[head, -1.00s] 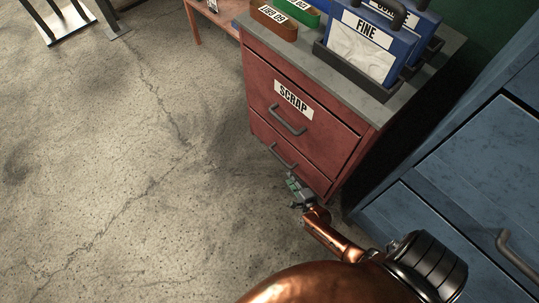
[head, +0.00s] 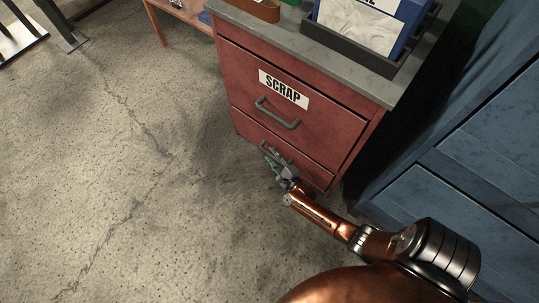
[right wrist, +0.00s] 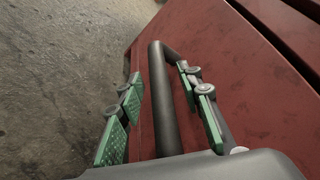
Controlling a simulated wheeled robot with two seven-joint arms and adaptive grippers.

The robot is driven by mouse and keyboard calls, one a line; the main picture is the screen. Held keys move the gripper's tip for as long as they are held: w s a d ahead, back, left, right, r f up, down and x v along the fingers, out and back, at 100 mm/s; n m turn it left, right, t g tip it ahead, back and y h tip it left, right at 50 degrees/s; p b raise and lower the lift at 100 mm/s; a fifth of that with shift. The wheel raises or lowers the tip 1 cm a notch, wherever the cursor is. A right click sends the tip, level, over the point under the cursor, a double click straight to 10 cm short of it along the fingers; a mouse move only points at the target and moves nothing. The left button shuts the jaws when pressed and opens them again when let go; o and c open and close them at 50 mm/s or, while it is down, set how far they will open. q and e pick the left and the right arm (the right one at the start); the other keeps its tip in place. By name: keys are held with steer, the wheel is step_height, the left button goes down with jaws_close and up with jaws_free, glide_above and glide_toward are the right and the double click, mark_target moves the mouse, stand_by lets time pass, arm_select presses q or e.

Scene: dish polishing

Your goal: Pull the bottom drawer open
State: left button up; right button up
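The red cabinet has a bottom drawer (head: 246,126) that looks shut, below the drawer labelled SCRAP. The bottom drawer's dark bar handle (right wrist: 163,105) runs up the middle of the right wrist view. My right gripper (head: 270,158) is at this handle, low on the cabinet front. In the right wrist view my right gripper (right wrist: 160,95) is open, with one green-padded finger on each side of the handle. Gaps show between the pads and the bar. In the head view the gripper partly hides the handle. My left gripper is not in view.
The upper drawer handle (head: 277,113) juts out above my gripper. A blue cabinet (head: 480,165) stands close on the right. A grey worktop (head: 285,40) with a blue FINE holder (head: 360,22) tops the red cabinet. The concrete floor (head: 130,190) at left is clear.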

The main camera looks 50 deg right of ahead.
steer(key=shift+w, duration=0.2)
steer(key=shift+c, duration=0.2)
jaws_close()
stand_by(0.4)
